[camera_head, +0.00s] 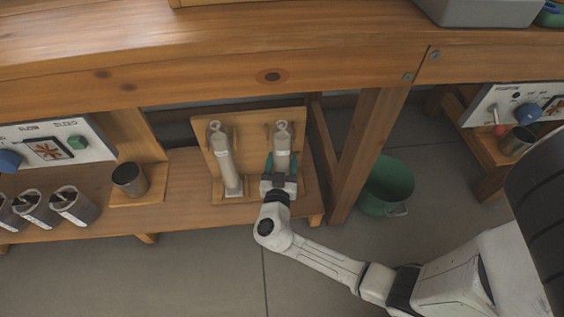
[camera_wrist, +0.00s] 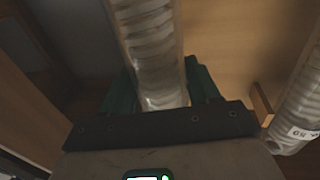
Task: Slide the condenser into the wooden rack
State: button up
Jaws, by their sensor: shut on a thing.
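The wooden rack (camera_head: 251,142) is an upright board with a base ledge, on the low shelf under the bench. A pale ribbed condenser (camera_head: 282,143) stands upright in front of its right half, its top near the board's upper right holder. My gripper (camera_head: 281,163) has its green fingers shut around that condenser's lower part, hiding its bottom end. In the wrist view the held condenser (camera_wrist: 149,45) runs up between the fingers. I cannot tell whether it touches the rack. A second condenser (camera_head: 226,163) stands at the rack's left place; it also shows in the wrist view (camera_wrist: 301,105).
A metal cup (camera_head: 130,180) stands on a wooden block left of the rack, with several metal cylinders further left. The bench leg (camera_head: 366,150) is close on the right, with a green bucket (camera_head: 387,187) behind it. The floor in front is clear.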

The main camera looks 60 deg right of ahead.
jog(key=shift+x, duration=1)
jog(key=shift+w+a+f, duration=0.1)
jog(key=shift+w+f, duration=0.1)
dwell(0.5)
jog(key=o, duration=1)
jog(key=shift+f, duration=0.1)
jog(key=p+v, duration=0.3)
jog(key=v, duration=0.8)
